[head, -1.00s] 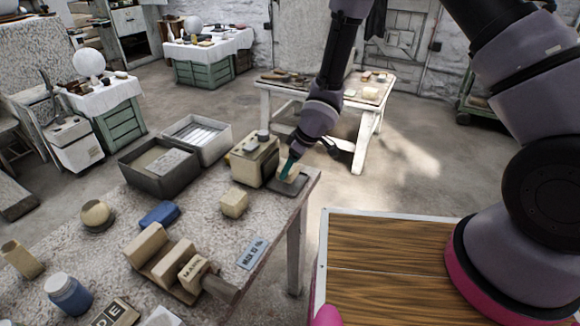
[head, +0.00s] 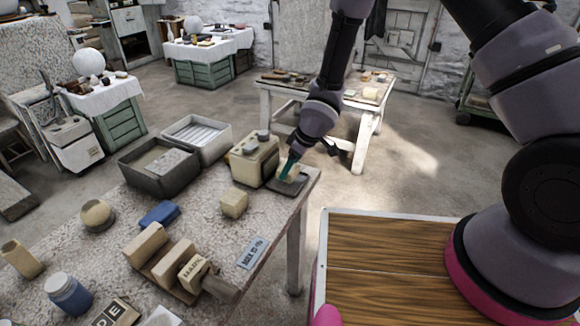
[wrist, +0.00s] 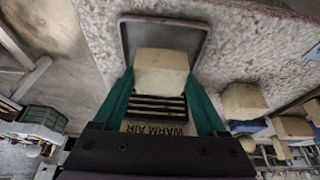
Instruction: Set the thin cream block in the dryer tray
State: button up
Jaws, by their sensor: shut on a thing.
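The thin cream block (wrist: 162,72) is between the teal fingers of my gripper (wrist: 161,88) in the wrist view. My gripper (head: 288,168) is shut on it at the far right corner of the stone-topped table in the head view. The dark grey dryer tray (wrist: 190,32) lies under and beyond the block, its raised rim showing around the block's far side. In the head view the tray (head: 287,188) shows in front of the cream dryer (head: 250,163). I cannot tell whether the block touches the tray.
The dryer's slats and "WARM AIR" lettering show between my fingers in the wrist view. A grey bin (head: 157,181) stands further back. Floor lies right of the table edge.

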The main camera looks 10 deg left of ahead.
jog(key=shift+f, duration=1.15)
jog(key=o, duration=1.6)
jog(key=shift+c, duration=0.2)
jog(key=shift+r, duration=0.15)
jog(key=shift+r, duration=1.9)
